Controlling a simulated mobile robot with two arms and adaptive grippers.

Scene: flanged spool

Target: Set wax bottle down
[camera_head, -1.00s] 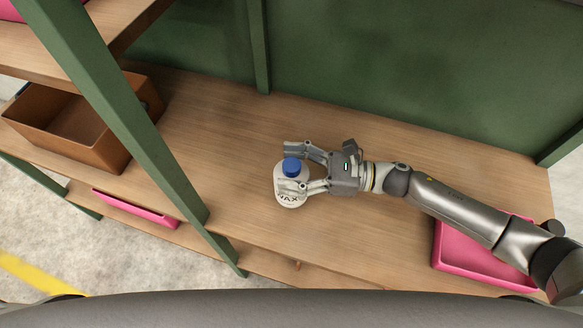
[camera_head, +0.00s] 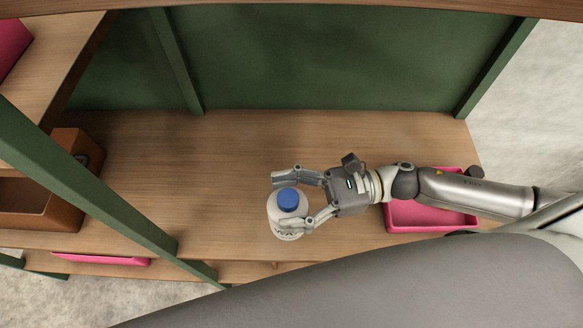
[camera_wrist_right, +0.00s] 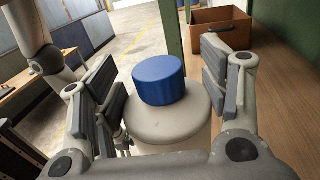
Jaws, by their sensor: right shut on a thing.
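The wax bottle (camera_head: 283,215) is white with a blue cap and black lettering on its side. My right gripper (camera_head: 293,203) is closed around it, one finger on each side, near the front edge of the wooden shelf. In the right wrist view the bottle (camera_wrist_right: 167,118) stands between the two padded fingers (camera_wrist_right: 160,95), with its blue cap toward the camera. The bottle's base is hidden, so I cannot tell whether it touches the shelf. My left gripper is not in view.
A pink tray (camera_head: 405,216) sits on the shelf at the right, under my right arm. A brown box (camera_head: 60,205) stands at the left behind a green post (camera_head: 95,185). The shelf's middle (camera_head: 220,150) is clear back to the green panel.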

